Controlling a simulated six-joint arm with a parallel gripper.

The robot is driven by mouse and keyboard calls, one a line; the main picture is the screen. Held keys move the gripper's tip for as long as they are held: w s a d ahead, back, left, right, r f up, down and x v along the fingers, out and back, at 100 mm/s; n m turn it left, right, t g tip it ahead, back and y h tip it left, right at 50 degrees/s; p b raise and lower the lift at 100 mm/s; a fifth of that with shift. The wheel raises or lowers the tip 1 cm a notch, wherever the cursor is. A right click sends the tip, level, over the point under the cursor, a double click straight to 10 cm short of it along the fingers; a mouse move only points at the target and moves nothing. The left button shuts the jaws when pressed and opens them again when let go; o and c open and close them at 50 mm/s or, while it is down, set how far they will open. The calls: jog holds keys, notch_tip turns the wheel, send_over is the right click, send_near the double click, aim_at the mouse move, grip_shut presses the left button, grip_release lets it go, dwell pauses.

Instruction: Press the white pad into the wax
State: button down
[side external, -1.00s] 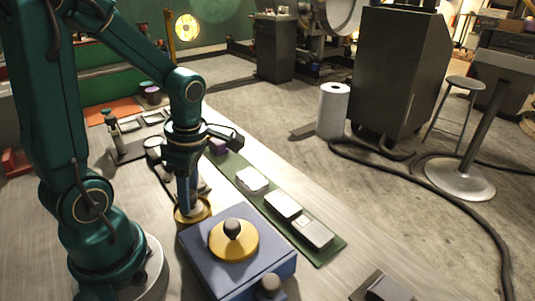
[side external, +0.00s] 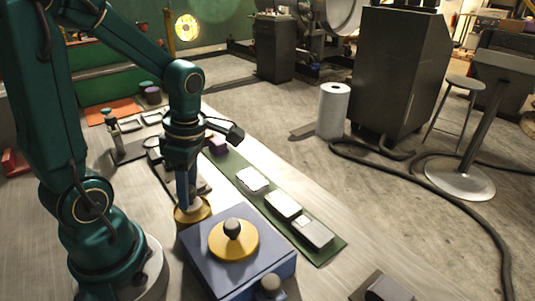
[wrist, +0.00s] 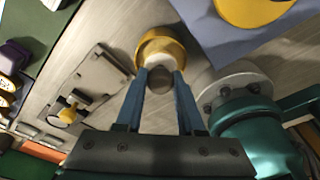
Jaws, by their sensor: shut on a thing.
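My gripper (wrist: 160,82) points down with its blue fingers shut on a dark rounded knob (wrist: 160,78). A white pad (wrist: 161,60) shows just beyond the knob in the wrist view, partly hidden by it and the fingers. The pad is at a round yellow tin (wrist: 150,38), whose rim also shows in the side view (side external: 203,212) at the fingertips. The wax inside the tin is mostly hidden. I cannot tell whether the pad touches the wax.
A blue block (side external: 265,277) with a yellow knobbed disc (side external: 236,247) stands close to the tin. A green strip (side external: 331,251) with several pale blocks runs along the right. A grey plate (wrist: 98,75) with a small yellow piece lies at the left in the wrist view.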

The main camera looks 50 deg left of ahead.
jog(key=shift+r, duration=2.9)
jog(key=shift+w+d, duration=0.1)
jog(key=shift+d, duration=0.05)
jog(key=w+d+r+m+t, duration=0.1)
jog(key=w+m, duration=0.3)
jog(key=m, duration=0.9)
jog(key=w+d+r+m+t+h, duration=0.1)
jog(key=w+d+r+m+t, duration=0.1)
jog(key=m, duration=1.2)
jog(key=w+d+r, duration=0.1)
jog(key=w+r, duration=0.1)
jog(key=w, duration=0.1)
jog(key=shift+d, duration=0.35)
